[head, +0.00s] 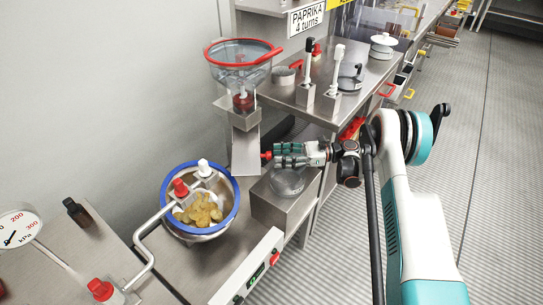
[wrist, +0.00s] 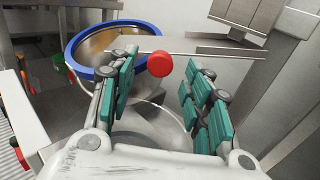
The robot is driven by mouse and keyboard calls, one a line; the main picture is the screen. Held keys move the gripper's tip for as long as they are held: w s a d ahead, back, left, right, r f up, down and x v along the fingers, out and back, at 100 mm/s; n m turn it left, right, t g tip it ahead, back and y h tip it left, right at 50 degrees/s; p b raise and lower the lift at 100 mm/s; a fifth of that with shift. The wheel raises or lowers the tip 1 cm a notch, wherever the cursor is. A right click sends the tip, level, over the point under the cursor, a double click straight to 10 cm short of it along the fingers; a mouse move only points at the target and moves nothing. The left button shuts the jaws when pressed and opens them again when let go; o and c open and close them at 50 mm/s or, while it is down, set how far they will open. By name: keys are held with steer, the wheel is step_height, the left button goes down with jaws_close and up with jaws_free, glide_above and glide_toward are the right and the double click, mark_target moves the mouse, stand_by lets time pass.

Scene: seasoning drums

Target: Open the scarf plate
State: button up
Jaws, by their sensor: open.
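A red round knob (head: 266,156) shows at the tips of my gripper (head: 282,155), below the clear hopper (head: 240,68) with its red rim. In the wrist view the red knob (wrist: 160,64) stands between and just beyond the fingertips of my gripper (wrist: 163,75). The green-padded fingers are spread, with gaps on both sides of the knob. A flat metal plate (head: 246,152) lies behind the knob under the hopper's outlet. I cannot tell whether the knob belongs to this plate, and no label names the scarf plate.
A blue-rimmed bowl (head: 233,208) with brown pieces stands at the lower left, under bent pipes. A steel box (head: 270,208) holding a round clear vessel (head: 288,182) is below my gripper. The shelf (head: 300,120) with utensils is behind. Open floor (head: 495,180) lies right.

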steer(key=d, duration=0.7)
steer(key=shift+d, duration=0.25)
steer(key=shift+w, duration=0.1)
